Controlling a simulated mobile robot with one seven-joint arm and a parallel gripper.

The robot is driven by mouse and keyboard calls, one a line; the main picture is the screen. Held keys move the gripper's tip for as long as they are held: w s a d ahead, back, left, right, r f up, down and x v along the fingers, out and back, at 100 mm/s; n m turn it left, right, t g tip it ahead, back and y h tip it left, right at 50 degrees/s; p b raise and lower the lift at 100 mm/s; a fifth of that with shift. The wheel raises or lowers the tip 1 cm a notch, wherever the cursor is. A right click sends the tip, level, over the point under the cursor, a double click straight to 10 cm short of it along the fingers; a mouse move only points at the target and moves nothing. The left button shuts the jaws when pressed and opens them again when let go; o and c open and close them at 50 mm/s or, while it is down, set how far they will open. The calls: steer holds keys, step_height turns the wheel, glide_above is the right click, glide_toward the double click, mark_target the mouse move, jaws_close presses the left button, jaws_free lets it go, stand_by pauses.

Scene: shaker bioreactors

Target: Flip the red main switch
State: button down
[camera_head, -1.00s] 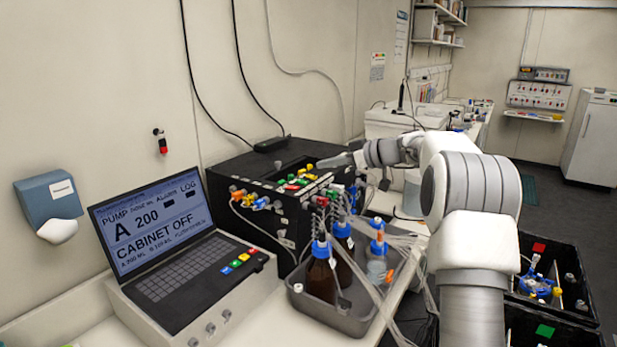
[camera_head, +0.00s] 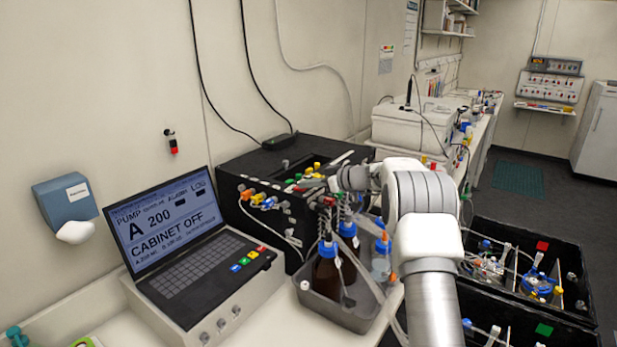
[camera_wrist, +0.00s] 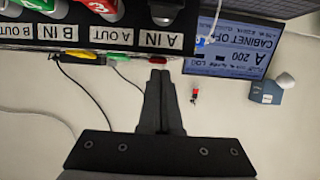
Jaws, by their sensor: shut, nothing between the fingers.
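My gripper (camera_wrist: 159,75) is shut and empty. In the wrist view its fingertips are just below a small red part (camera_wrist: 157,60) at the lower edge of the black box's labelled face; I cannot tell if they touch. This part sits beside the "A IN" label and looks like the red main switch, but its position is unclear. In the head view my gripper (camera_head: 312,184) reaches left over the black box (camera_head: 235,165), and the arm hides part of the box's right side. The laptop-like console (camera_head: 195,270) reads "CABINET OFF".
A grey tub (camera_head: 345,316) with brown bottles and tubing stands in front of the box. A red-and-black item (camera_head: 172,142) hangs on the wall, with a blue dispenser (camera_head: 64,203) further left. Black crates (camera_head: 510,305) stand at the right. Cables and tubes run close to my arm.

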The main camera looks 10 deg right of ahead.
steer(key=shift+f+b, duration=0.1)
steer(key=shift+b, duration=0.2)
steer(key=shift+f+b, duration=0.35)
steer(key=shift+b, duration=0.75)
steer(key=shift+d+f+b, duration=0.1)
steer(key=shift+f+b, duration=0.05)
steer(key=shift+b, duration=0.95)
steer(key=b, duration=0.3)
steer(key=shift+s+f+t+y, duration=0.1)
steer(key=shift+f+t+y, duration=0.1)
steer(key=shift+t+y, duration=0.1)
steer(key=shift+r, duration=0.3)
steer(key=shift+s+d, duration=0.3)
steer(key=shift+d, duration=0.1)
steer(key=b+v, duration=0.4)
steer(key=v, duration=1.2)
steer(key=shift+s, duration=0.25)
steer(key=shift+d+r, duration=0.1)
steer(key=shift+d, duration=0.05)
